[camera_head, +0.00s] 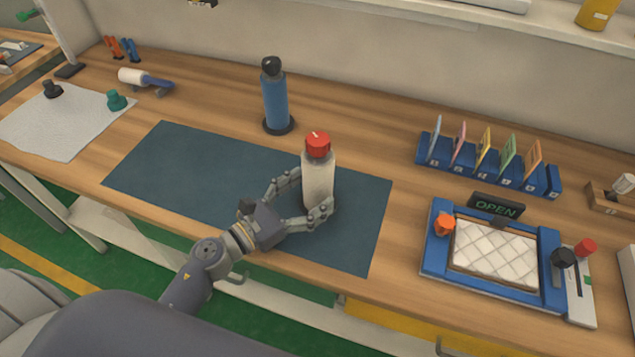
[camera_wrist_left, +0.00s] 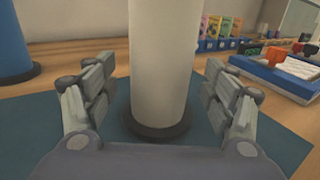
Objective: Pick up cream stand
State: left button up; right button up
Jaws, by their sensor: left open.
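The cream stand (camera_head: 318,180) is an upright cream cylinder with a red cap, standing on the dark teal mat (camera_head: 160,170). My left gripper (camera_head: 312,192) is open, with one finger on each side of the stand. In the left wrist view, the cream stand (camera_wrist_left: 162,65) rises on its dark round base between the two open fingers (camera_wrist_left: 160,105). A gap shows on both sides there, so the fingers look apart from it. The head view hides the stand's base behind a finger. My right gripper is not in view.
A blue stand (camera_head: 274,100) with a black top is behind the mat. A rack of colored cards (camera_head: 490,170) stands at the right. A blue-framed tray (camera_head: 436,262) holds a white quilted pad, near an OPEN sign (camera_head: 496,207). The mat's left part is clear.

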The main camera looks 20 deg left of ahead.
pick_arm(q)
jog(key=shift+x, duration=1.35)
grip_shut()
jog(key=shift+r, duration=0.2)
